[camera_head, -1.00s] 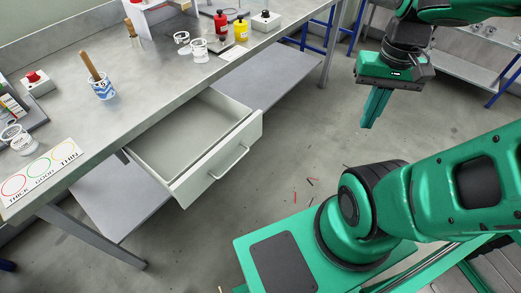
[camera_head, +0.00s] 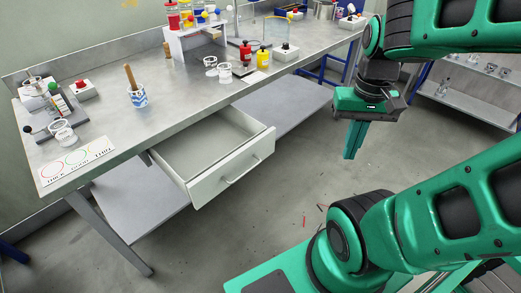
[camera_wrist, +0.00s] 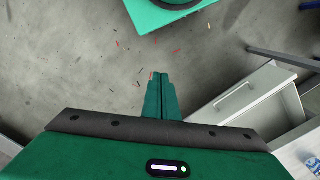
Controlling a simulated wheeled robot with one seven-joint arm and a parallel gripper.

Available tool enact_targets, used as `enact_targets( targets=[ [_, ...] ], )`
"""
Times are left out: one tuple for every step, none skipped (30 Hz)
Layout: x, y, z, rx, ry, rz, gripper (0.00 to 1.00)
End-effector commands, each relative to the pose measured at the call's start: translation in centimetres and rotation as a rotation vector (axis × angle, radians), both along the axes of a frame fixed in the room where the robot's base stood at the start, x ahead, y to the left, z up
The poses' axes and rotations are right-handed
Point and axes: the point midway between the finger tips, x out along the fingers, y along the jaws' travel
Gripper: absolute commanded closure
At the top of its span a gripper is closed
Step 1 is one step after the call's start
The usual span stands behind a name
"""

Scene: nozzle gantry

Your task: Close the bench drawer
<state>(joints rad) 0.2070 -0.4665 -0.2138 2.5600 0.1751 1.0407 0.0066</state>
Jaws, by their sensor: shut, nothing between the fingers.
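The bench drawer (camera_head: 232,171) is pulled well out from under the front edge of the bench (camera_head: 118,128). It looks empty, with a pale front and a bow handle (camera_head: 243,168). My gripper (camera_head: 352,157) points down over open floor, to the right of the drawer and apart from it. Its fingers are together with nothing between them. In the wrist view the gripper fingers (camera_wrist: 161,78) are in the middle, and the drawer (camera_wrist: 262,108) with its handle (camera_wrist: 234,96) is to their right, not touched.
A blue-and-white cup with a brush (camera_head: 137,95), clear cups (camera_head: 224,72), red and yellow bottles (camera_head: 263,57) and a printed card (camera_head: 76,165) stand or lie on the bench. A lower shelf (camera_head: 150,203) runs beneath. The floor before the drawer is clear except for small scraps.

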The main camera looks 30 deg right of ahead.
Motion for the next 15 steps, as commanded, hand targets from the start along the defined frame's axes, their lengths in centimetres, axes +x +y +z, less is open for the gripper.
enact_targets(
  targets=[
    [0.0, 0.0, 0.0, 0.000, 0.000, 0.000, 1.00],
    [0.0, 0.0, 0.0, 0.000, 0.000, 0.000, 1.00],
    [0.0, 0.0, 0.0, 0.000, 0.000, 0.000, 1.00],
    [0.0, 0.0, 0.0, 0.000, 0.000, 0.000, 1.00],
    [0.0, 0.0, 0.0, 0.000, 0.000, 0.000, 1.00],
    [0.0, 0.0, 0.0, 0.000, 0.000, 0.000, 1.00],
    [0.0, 0.0, 0.0, 0.000, 0.000, 0.000, 1.00],
    [0.0, 0.0, 0.0, 0.000, 0.000, 0.001, 1.00],
    [-0.8, 0.0, 0.3, 0.001, -0.009, 0.010, 1.00],
    [-1.0, 0.0, 0.4, 0.001, -0.014, 0.019, 1.00],
    [-0.9, 0.0, 0.4, 0.003, -0.014, 0.037, 1.00],
    [-0.6, 0.0, 0.2, 0.005, -0.015, 0.071, 1.00],
    [-0.3, 0.1, 0.1, 0.009, -0.016, 0.106, 1.00],
    [0.1, 0.1, -0.1, 0.012, -0.017, 0.148, 1.00],
    [0.8, 0.0, -0.5, 0.019, -0.020, 0.216, 1.00]
  ],
)
